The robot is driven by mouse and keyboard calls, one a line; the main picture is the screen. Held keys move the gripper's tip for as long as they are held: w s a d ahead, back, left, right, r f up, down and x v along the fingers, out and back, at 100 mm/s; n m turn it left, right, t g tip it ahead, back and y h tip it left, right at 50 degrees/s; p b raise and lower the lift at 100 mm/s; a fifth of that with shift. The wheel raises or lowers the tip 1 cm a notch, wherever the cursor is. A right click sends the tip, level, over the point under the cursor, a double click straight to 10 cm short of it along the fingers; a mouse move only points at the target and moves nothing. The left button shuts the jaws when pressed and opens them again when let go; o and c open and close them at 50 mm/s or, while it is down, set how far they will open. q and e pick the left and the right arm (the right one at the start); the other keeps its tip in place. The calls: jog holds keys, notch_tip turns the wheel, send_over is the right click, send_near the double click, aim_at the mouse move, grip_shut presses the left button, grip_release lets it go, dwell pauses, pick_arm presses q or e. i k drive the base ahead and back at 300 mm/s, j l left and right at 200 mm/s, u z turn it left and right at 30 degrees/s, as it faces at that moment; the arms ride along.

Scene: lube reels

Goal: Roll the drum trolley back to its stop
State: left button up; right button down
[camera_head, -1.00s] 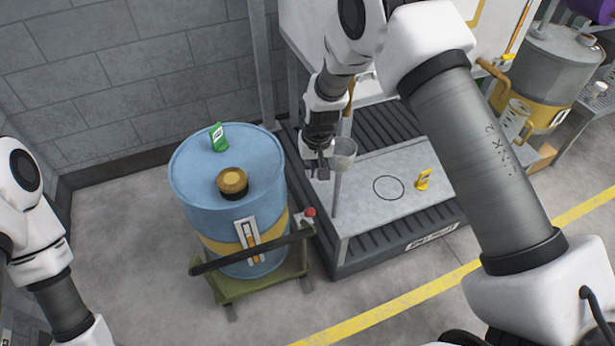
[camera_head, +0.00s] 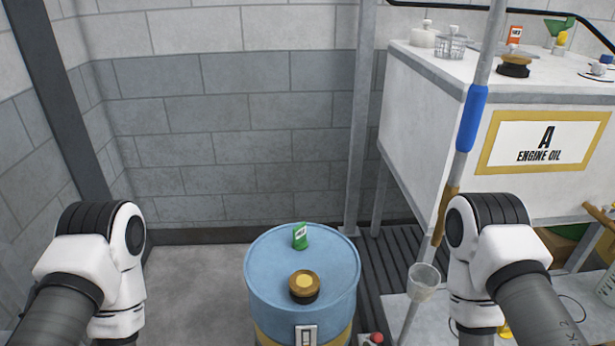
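The blue drum (camera_head: 330,255) with a yellow band stands upright at the lower middle of the head view. A dark cap with a yellow top (camera_head: 304,286) and a small green tag (camera_head: 300,236) are on its lid. The trolley under the drum and its handle are below the picture; only a red knob (camera_head: 376,338) shows at the drum's lower right. Its stop is not visible. My left and right arms show at the lower left and lower right, on either side of the drum and apart from it. Both grippers are out of the picture.
A white engine oil tank (camera_head: 430,105) stands at the right, with several items on top. A pole with a blue grip (camera_head: 470,120) and a grey funnel (camera_head: 424,278) stand right of the drum. Bare floor (camera_head: 195,285) lies left of the drum, before the block wall.

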aim_at(281, 317)
jog(key=z, duration=1.3)
jog(key=k+l+z, duration=0.1)
jog(key=k+z, duration=0.2)
jog(key=k, duration=0.35)
